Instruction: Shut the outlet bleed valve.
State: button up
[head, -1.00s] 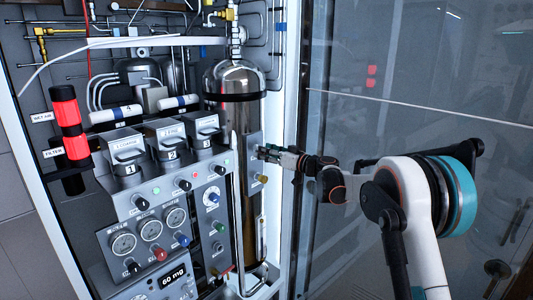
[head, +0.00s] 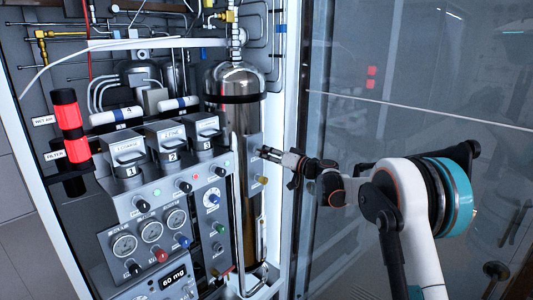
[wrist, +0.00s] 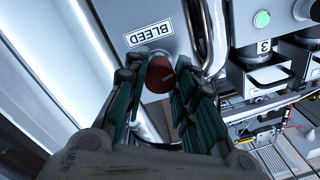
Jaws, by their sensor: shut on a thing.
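In the head view my gripper (head: 264,152) reaches in from the right to the narrow panel beside the steel cylinder (head: 233,82). The fingers hide the knob there. How far the knob is turned cannot be told.
A brass knob (head: 262,180) sits just below my gripper. The main panel (head: 150,205) with gauges, lights and several knobs lies to the left. A glass wall (head: 400,100) is behind my arm. A metal pipe (wrist: 210,40) runs close to the fingers.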

jog(key=m, duration=0.4)
jog(key=shift+m+p, duration=0.35)
jog(key=shift+m, duration=0.05)
jog(key=m, duration=0.5)
jog(key=shift+m+t, duration=0.3)
jog(key=shift+t, duration=0.1)
jog(key=m, duration=0.5)
jog(key=shift+f+m+p, duration=0.1)
jog(key=shift+m+p, duration=0.2)
jog(key=shift+p, duration=0.1)
jog(key=shift+m+t+h, duration=0.3)
jog(key=shift+m+h, duration=0.2)
jog(key=shift+m, duration=2.2)
jog(key=o, duration=1.1)
jog(key=shift+c, duration=0.2)
jog(key=shift+d, duration=0.1)
